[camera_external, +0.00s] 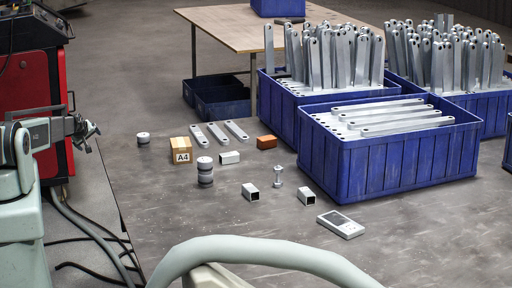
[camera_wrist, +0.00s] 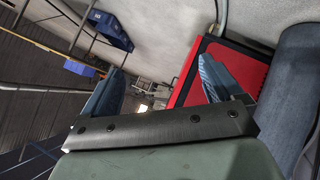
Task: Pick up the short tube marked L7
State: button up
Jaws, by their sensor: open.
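My gripper (camera_external: 87,130) is at the far left of the external view, raised and well apart from the tubes. In the wrist view my gripper (camera_wrist: 162,68) shows two blue-grey fingers spread apart with nothing between them. No tube shows in the wrist view.
A blue crate (camera_external: 400,165) stands right. A red cabinet (camera_external: 55,90) stands left.

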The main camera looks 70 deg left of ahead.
jog(key=w+a+r+g, duration=0.1)
jog(key=w+r, duration=0.2)
jog(key=r, duration=0.4)
jog(key=w+r+g, duration=0.1)
jog(key=w+r, duration=0.1)
jog(key=r, duration=0.4)
jog(key=w+d+r+h, duration=0.2)
jog(key=w+d+h, duration=0.1)
jog(key=w+d, duration=1.65)
jog(key=m+g+h, duration=0.2)
jog(key=m, duration=0.1)
send_near(229, 154)
jog(key=f, duration=0.1)
jog(key=a+f, duration=0.1)
jog(key=w+f, duration=0.1)
jog(key=shift+a+f, duration=0.15)
jog(key=shift+s+x, duration=0.25)
jog(key=shift+x, duration=1.05)
jog(key=shift+s+x, duration=0.2)
jog(key=shift+x, duration=1.15)
